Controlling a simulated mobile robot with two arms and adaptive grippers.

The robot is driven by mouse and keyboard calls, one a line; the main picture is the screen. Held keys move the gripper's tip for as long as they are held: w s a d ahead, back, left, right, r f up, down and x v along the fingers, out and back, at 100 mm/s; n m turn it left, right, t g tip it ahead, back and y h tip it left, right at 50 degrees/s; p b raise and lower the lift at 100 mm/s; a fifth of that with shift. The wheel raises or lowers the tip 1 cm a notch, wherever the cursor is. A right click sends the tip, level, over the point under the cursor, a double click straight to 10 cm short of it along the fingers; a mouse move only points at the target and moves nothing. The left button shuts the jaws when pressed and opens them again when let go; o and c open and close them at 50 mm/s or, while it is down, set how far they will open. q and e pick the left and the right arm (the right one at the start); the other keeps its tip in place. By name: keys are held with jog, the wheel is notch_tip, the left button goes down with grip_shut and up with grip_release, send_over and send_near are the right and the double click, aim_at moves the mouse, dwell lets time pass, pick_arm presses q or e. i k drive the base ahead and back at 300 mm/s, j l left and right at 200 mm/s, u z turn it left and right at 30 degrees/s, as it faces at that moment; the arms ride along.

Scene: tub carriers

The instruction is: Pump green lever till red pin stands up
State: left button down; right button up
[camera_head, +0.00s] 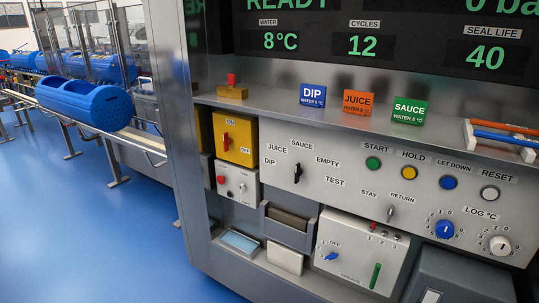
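A green lever (375,276) stands upright, slightly tilted, on the front face of a low white box (346,270) at the lower middle of the machine. A blue knob (330,256) sits left of it on the same face. A small red piece (374,224), perhaps the red pin, shows on the top of the white box near the marks 1, 2, 3. It is too small to tell whether it stands up or lies flat. Neither of my grippers is in view.
Above the box is a panel with a black selector (297,173), coloured buttons and dials. A yellow switch box (236,137) is to the left. A grey bin (287,228) stands beside the white box; a dark grey case (458,280) is at its right. Blue floor (110,240) is clear at left.

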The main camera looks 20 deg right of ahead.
aim_at(378, 266)
jog(key=z, duration=1.4)
